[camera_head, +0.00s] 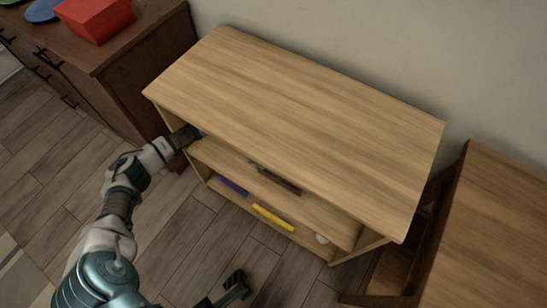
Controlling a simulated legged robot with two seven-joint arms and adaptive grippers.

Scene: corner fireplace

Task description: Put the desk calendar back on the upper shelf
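A wooden shelf unit (300,110) stands against the wall, with an upper shelf (225,160) below its top board. My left arm reaches in from the lower left. Its dark gripper (190,134) enters the upper compartment at the left end. The fingertips are hidden under the top board, so I cannot tell what they hold. A dark brown flat object (275,179) lies at the front edge of the upper shelf; I cannot tell if it is the desk calendar. My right gripper (240,285) is low at the bottom of the view, above the floor, fingers apart and empty.
A dark cabinet (130,75) with a red box (95,18) stands left. A brown wooden table (490,235) stands right. The floor in front is clear.

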